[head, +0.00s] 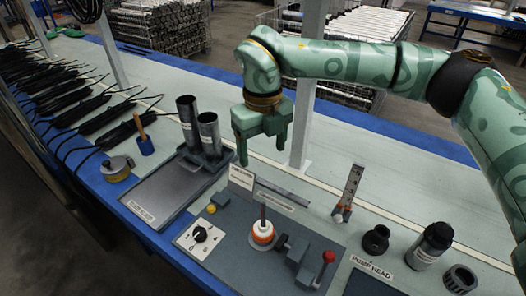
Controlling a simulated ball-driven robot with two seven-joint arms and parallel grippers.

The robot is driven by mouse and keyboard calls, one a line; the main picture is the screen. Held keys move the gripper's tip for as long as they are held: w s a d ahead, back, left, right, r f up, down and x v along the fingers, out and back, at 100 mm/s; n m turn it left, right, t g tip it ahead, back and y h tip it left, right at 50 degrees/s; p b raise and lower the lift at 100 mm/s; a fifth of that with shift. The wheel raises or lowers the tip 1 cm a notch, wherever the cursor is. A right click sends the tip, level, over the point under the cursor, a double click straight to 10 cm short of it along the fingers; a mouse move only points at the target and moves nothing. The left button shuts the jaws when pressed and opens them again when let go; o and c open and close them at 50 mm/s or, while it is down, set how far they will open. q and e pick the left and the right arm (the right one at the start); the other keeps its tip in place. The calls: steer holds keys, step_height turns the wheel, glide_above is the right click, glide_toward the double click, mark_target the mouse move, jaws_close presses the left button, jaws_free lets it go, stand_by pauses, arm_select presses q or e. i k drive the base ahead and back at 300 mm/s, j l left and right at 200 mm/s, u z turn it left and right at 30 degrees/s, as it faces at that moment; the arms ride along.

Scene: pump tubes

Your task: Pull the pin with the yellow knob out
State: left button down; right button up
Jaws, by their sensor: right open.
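A small yellow knob (211,209) sits at the left side of the grey fixture (222,235), near its back left corner. The pin under the knob is too small to make out. My right gripper (263,152) points down above the back of the fixture, with its two fingers spread and nothing between them. It is to the right of the yellow knob, higher up and apart from it. My left gripper is not in view.
The fixture carries a dial panel (200,238), an orange and white ring with an upright rod (263,232) and a red-knobbed lever (328,257). Two dark tubes (198,125) stand on a grey tray (160,207) to the left. Black pump parts (430,245) stand right.

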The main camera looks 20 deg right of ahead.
mark_target(211, 209)
steer(key=k+j, duration=0.2)
steer(key=k, duration=0.3)
steer(key=k+j, duration=0.2)
steer(key=k, duration=0.25)
